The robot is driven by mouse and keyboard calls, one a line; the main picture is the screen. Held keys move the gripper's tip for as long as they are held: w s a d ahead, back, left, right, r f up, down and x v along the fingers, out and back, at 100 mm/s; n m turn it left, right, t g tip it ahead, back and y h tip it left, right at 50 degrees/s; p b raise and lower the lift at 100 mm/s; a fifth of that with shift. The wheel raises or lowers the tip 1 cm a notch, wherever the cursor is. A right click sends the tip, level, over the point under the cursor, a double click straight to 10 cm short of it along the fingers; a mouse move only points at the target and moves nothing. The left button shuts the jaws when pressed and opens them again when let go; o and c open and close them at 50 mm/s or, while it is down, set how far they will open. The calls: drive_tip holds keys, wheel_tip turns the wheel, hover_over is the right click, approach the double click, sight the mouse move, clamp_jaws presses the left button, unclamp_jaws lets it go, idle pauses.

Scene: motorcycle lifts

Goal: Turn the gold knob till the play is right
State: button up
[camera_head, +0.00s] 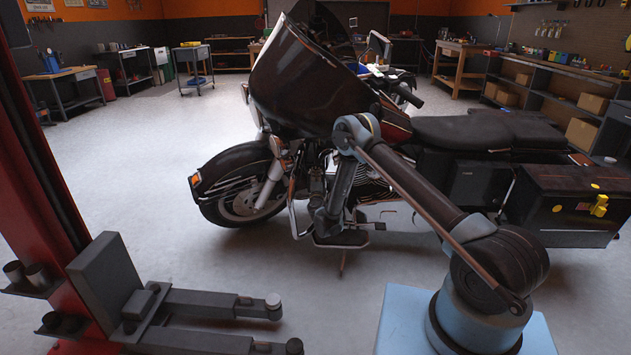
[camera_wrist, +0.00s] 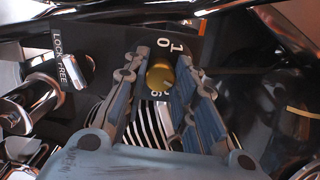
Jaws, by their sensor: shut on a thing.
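The gold knob (camera_wrist: 160,75) shows in the wrist view between the fingertips of my gripper (camera_wrist: 163,70). My gripper is shut on the knob's sides. White digits on a dark plate (camera_wrist: 117,50) surround the knob, with 0 and 1 above and a 6 or 9 below. A small mark on the knob is too unclear to read. In the head view my arm reaches down to the engine side of the motorcycle (camera_head: 470,132), and the knob is too small or hidden to make out.
A chrome lever (camera_wrist: 45,82) stands left of the knob beside a LOCK FREE label (camera_wrist: 64,62). Pipes and black parts lie close on the right. A red lift post (camera_head: 45,170) with dark arms (camera_head: 215,300) stands at left. Open floor (camera_head: 150,160) lies beyond.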

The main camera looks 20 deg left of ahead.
drive_tip(key=shift+m+t, duration=0.3)
drive_tip(key=shift+m, duration=2.1)
drive_tip(key=o, duration=1.1)
drive_tip(key=shift+f, duration=0.15)
drive_tip(key=shift+c, duration=0.2)
